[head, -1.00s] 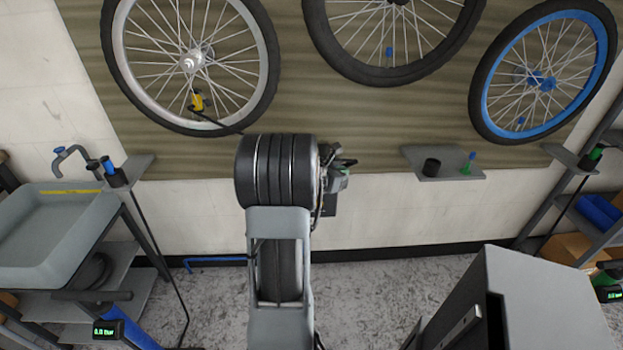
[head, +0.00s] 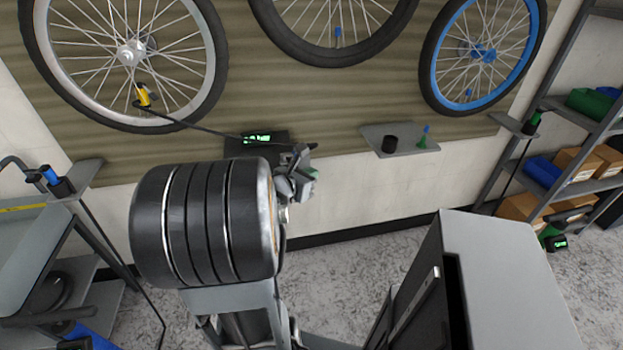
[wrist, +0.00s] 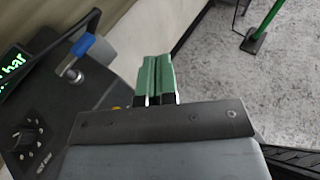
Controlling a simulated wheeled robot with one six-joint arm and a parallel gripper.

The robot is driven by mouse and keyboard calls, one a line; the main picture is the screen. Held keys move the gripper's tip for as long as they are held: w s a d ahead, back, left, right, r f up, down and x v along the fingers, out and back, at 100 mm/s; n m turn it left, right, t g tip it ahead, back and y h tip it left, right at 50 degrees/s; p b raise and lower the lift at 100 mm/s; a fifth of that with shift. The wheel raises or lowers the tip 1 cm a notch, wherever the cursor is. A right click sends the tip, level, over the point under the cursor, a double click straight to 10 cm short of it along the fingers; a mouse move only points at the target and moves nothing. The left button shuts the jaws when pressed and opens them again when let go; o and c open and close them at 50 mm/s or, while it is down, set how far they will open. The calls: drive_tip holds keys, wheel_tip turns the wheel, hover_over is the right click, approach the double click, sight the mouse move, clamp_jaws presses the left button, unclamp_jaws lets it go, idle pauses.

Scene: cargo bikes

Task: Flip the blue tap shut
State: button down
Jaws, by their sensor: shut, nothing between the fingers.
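The blue tap (wrist: 83,45) shows in the wrist view as a blue lever on a small metal fitting, on the dark panel of a box with a lit green display (wrist: 15,70). My gripper (wrist: 157,60) has its two green fingers together with nothing between them. In the wrist view it is to the right of the tap, with a gap between them. In the head view my gripper (head: 300,180) is at the wall, just right of and below the box with the green display (head: 257,139). I cannot make out the tap there; my arm covers part of that area.
A black knob (wrist: 25,138) is on the panel. A black hose (head: 205,130) runs from the box to the yellow-marked wheel valve (head: 145,97). A small shelf (head: 412,145) is to the right, and a grey cabinet (head: 500,240) stands in front right. Floor (head: 345,265) shows between.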

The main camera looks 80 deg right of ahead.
drive_tip(key=shift+s+a+r, duration=0.15)
drive_tip(key=shift+s+a, duration=0.1)
drive_tip(key=shift+a, duration=0.2)
drive_tip(key=shift+s+a+r, duration=0.15)
drive_tip(key=shift+s+a, duration=0.05)
drive_tip(key=shift+a, duration=0.25)
drive_tip(key=s+a+f+m+g+y, duration=0.1)
drive_tip(key=s+a+f+m+y, duration=0.2)
drive_tip(key=m, duration=0.6)
drive_tip(key=w+a+r+m+t+y+p, duration=0.3)
drive_tip(key=w+a+m+t+y+p, duration=0.4)
drive_tip(key=w+a, duration=0.85)
drive_tip(key=w+a+r+n+t+y+p, duration=0.1)
drive_tip(key=w+a+r, duration=0.2)
drive_tip(key=a, duration=0.4)
drive_tip(key=w+a+r+n+t+y+p, duration=0.1)
drive_tip(key=w+a+r, duration=0.2)
drive_tip(key=a, duration=0.4)
drive_tip(key=w+a+r+n+t+y+p, duration=0.1)
drive_tip(key=w+a+r, duration=0.1)
drive_tip(key=a, duration=0.4)
drive_tip(key=shift+w+a+r+t+y, duration=0.3)
drive_tip(key=shift+w+a+r, duration=0.1)
drive_tip(key=shift+r, duration=0.25)
